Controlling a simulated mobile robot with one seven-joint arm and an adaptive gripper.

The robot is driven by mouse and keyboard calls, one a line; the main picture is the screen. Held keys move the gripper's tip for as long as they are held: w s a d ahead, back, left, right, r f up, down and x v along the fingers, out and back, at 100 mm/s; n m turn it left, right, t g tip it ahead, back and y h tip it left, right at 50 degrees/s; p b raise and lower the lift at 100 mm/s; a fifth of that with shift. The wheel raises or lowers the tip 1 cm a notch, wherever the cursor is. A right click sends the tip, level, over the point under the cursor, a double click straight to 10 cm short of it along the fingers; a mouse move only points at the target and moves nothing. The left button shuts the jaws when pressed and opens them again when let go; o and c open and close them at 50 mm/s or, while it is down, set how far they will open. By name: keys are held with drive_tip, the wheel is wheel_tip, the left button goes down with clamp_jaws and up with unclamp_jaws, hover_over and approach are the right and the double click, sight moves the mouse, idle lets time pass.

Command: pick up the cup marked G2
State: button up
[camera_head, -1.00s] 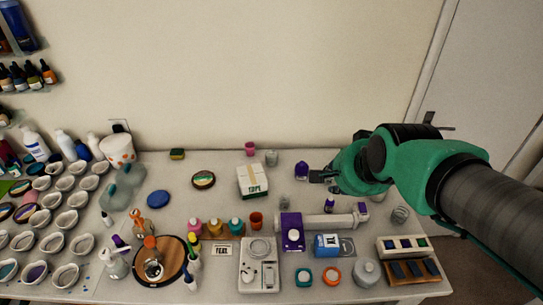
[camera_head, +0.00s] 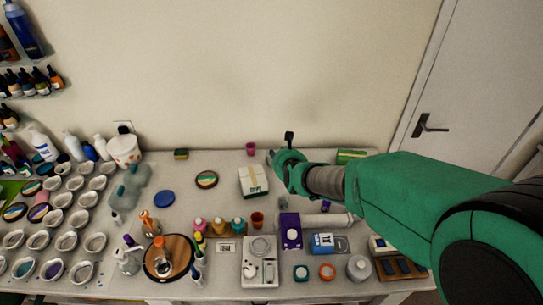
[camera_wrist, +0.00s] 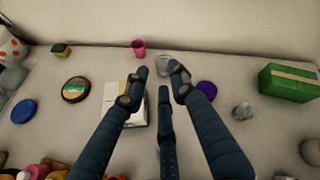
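No G2 marking is readable on any cup. A clear cup (camera_wrist: 162,60) stands near the back of the table, just beyond my gripper's fingertips in the wrist view. My gripper (camera_wrist: 160,78) is open, its dark fingers spread and nothing seen between them. In the head view my gripper (camera_head: 271,157) is at the back of the table and covers the clear cup's place. A pink cup (camera_wrist: 139,48) stands left of the clear one; it also shows in the head view (camera_head: 251,148). Another small clear vessel (camera_wrist: 242,111) stands to the right.
A white-and-green box (camera_head: 246,181) lies left of my gripper, partly under the fingers in the wrist view. A purple round object (camera_wrist: 206,91) is close to the right finger. A green box (camera_wrist: 288,82) lies farther right. The wall (camera_head: 230,80) rises behind the table.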

wheel_tip(320, 180, down, 8)
drive_tip(key=w+a+m+t+p, duration=0.1)
drive_tip(key=a+m+p, duration=0.1)
drive_tip(key=m, duration=0.4)
drive_tip(key=shift+w+a+m+t, duration=0.2)
drive_tip(key=shift+a+m+t, duration=0.1)
drive_tip(key=shift+a+m, duration=0.1)
drive_tip(key=shift+w, duration=0.1)
drive_tip(key=shift+b+x, duration=0.3)
drive_tip(key=shift+x, duration=3.95)
drive_tip(key=shift+b+x, duration=0.3)
drive_tip(key=shift+x, duration=2.25)
drive_tip(key=shift+f, duration=0.1)
clamp_jaws()
